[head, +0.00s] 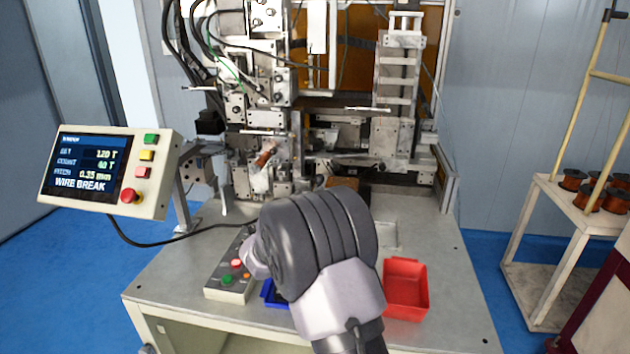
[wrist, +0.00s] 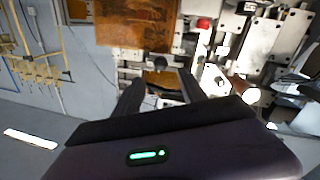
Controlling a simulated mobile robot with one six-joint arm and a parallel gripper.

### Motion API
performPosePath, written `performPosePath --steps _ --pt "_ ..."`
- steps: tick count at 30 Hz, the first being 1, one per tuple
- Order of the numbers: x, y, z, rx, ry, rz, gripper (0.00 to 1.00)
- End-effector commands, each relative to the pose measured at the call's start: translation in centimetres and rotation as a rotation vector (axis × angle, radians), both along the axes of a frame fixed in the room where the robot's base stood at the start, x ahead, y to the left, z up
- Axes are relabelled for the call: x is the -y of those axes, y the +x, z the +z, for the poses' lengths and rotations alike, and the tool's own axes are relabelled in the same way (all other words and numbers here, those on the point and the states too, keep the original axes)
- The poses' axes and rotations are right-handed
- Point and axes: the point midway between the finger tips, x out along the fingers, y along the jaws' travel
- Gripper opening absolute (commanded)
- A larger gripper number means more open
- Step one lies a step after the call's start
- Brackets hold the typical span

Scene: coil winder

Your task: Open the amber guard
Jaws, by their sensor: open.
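The amber guard (head: 360,52) shows in the head view as an amber panel at the upper part of the winder, partly hidden by metal parts in front of it. In the wrist view an amber panel (wrist: 138,24) fills the top middle, cut off by the frame. My gripper (wrist: 160,88) is open in the wrist view, its two dark fingers apart below that panel, with nothing seen held. A small amber-brown piece (wrist: 160,79) shows between the fingers; I cannot tell whether it touches them. In the head view my arm hides the fingers.
A control panel (head: 104,172) reading WIRE BREAK stands at left. On the bench (head: 170,283) are a button box (head: 232,268), a blue tray (head: 270,295) and a red bin (head: 405,290). A cart (head: 548,215) with copper spools stands at right.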

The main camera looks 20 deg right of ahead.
Motion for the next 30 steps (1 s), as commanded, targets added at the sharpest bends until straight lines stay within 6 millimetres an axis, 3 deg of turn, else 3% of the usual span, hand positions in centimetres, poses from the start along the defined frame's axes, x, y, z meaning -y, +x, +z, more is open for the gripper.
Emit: performPosePath --steps 6,12,24,25,30 --pt "4.0 4.1 -0.2 0.001 0.001 -0.001 0.49" --pt "6.2 6.6 -0.1 0.0 0.001 0.001 0.49" --pt "7.0 7.5 0.0 0.0 0.0 0.002 0.49" --pt "7.0 7.5 0.0 0.0 0.0 0.002 0.47" --pt "7.0 7.5 0.0 0.0 0.001 0.002 0.14"
